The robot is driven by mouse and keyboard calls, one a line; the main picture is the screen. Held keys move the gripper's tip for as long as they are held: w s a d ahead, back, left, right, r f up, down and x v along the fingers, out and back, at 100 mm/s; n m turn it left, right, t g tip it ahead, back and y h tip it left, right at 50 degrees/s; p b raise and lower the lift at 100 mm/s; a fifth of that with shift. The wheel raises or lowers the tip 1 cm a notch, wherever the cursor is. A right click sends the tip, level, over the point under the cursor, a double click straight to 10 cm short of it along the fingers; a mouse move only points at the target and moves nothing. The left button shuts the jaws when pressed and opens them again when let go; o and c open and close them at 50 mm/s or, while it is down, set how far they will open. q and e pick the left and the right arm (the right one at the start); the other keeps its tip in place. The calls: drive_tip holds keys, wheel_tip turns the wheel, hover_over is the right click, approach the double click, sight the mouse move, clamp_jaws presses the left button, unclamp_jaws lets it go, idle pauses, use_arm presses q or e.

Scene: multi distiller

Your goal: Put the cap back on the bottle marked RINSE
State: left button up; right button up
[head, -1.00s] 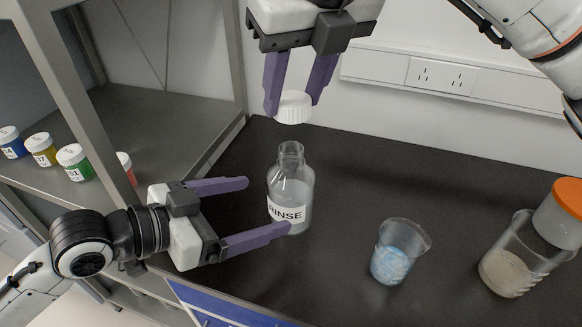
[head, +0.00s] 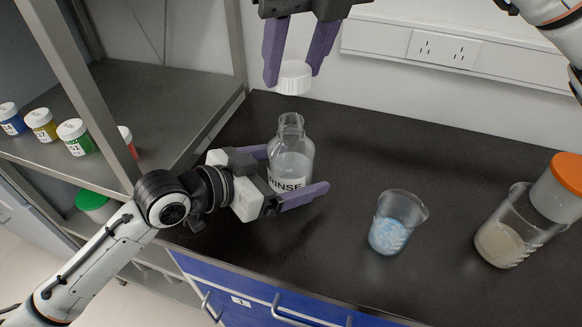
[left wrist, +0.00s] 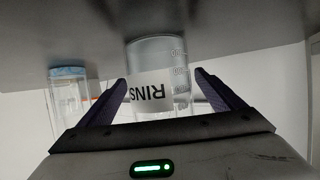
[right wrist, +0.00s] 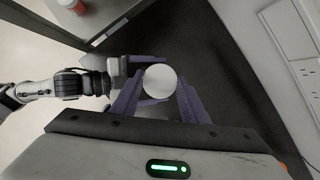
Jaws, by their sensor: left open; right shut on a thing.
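The clear bottle marked RINSE (head: 291,152) stands upright and uncapped on the dark bench. My left gripper (head: 298,172) is open, with its purple fingers on either side of the bottle's body. In the left wrist view the bottle (left wrist: 160,75) sits between the fingers (left wrist: 160,88), and its label looks upside down. My right gripper (head: 297,75) is shut on the white cap (head: 295,78) and holds it above the bottle's open neck, apart from it. In the right wrist view the cap (right wrist: 160,82) sits between the fingertips (right wrist: 160,90) and hides most of the bottle.
A beaker with blue contents (head: 390,234) stands right of the bottle. A larger beaker (head: 503,240) and an orange-lidded container (head: 556,190) are at the far right. Small labelled jars (head: 75,137) stand on the left shelf. The bench between bottle and blue beaker is clear.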

use_arm(q)
drive_tip(key=shift+x, duration=1.35)
drive_tip(key=shift+a, duration=0.1)
drive_tip(key=c, duration=1.6)
use_arm(e)
hover_over(291, 119)
drive_tip(key=shift+s+d+f, duration=0.1)
drive_tip(key=shift+s+f, duration=0.1)
drive_tip(key=shift+f, duration=1.05)
drive_tip(key=shift+s+d+f, duration=0.1)
drive_tip(key=shift+s+f, duration=0.1)
drive_tip(key=shift+f, duration=1)
drive_tip(key=shift+f, duration=0.1)
drive_tip(key=shift+f, duration=0.8)
drive_tip(key=shift+f, duration=0.55)
